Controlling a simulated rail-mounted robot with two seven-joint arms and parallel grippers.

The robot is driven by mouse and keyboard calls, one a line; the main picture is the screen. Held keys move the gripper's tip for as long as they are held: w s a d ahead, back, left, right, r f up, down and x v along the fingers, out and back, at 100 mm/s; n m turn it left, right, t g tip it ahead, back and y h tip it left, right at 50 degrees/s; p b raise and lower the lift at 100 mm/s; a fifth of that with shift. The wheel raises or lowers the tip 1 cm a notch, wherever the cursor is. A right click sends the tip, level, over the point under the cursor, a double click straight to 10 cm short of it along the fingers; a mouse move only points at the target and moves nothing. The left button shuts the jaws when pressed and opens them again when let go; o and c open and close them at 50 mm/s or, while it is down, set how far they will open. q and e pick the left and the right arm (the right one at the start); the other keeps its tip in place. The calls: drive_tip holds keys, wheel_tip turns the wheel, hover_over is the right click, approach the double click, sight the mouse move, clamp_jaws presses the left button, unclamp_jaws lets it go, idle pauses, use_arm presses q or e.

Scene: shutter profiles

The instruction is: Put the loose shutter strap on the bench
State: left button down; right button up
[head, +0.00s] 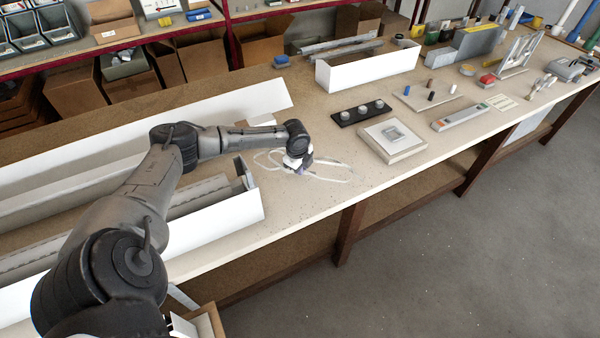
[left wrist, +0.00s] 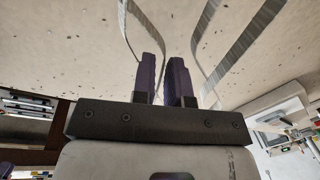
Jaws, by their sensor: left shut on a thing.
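The strap (head: 328,177) is a thin pale grey band lying in loose loops on the bench (head: 370,196), near the bench's front edge. My left gripper (head: 302,166) is low over the bench top at these loops. In the left wrist view its two dark purple fingers (left wrist: 165,82) are close together, shut on the strap. Bands of the strap (left wrist: 247,45) run out on both sides of the fingers against the speckled bench surface. The exact spot pinched between the fingertips is hard to make out. My right gripper is not in view.
A long open white shutter box (head: 240,208) with grey profiles lies to the left. A shorter white box (head: 366,72) stands behind. A black strip with grey knobs (head: 362,113) and a square white plate (head: 392,140) lie to the right. Bare bench lies between.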

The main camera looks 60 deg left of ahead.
use_arm(q)
drive_tip(key=shift+f, duration=1.3)
drive_tip(key=c, duration=1.1)
unclamp_jaws()
drive_tip(key=shift+c, duration=0.2)
drive_tip(key=shift+r, duration=0.1)
wheel_tip(320, 180, up, 12)
drive_tip(key=s+p, duration=0.1)
drive_tip(key=shift+s+d, duration=0.3)
drive_tip(key=shift+d, duration=0.1)
